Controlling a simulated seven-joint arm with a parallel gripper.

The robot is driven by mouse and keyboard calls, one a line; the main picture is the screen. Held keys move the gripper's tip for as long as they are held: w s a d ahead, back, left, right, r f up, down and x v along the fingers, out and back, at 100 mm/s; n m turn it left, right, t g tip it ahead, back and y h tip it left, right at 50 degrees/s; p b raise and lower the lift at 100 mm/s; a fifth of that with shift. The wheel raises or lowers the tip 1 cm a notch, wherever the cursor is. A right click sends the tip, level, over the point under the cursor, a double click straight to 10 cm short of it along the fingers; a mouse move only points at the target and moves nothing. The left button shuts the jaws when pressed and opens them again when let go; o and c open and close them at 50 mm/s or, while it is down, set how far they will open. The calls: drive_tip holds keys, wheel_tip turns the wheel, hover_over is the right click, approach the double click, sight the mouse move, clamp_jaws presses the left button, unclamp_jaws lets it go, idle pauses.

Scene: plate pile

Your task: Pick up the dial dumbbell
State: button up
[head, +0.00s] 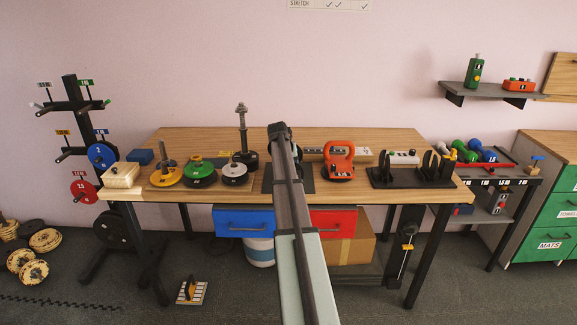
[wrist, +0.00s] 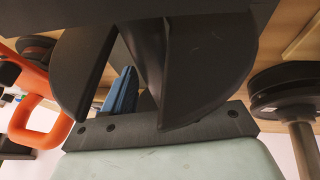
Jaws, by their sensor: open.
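An orange kettlebell (head: 339,160) stands between my arm and the black piece. Left of my arm are a silver-grey plate (head: 235,173), a green plate (head: 200,173), a yellow plate (head: 166,176) and a tall post (head: 242,125). My arm hides the table's middle.

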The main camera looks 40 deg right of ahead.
clamp_jaws()
idle(0.5)
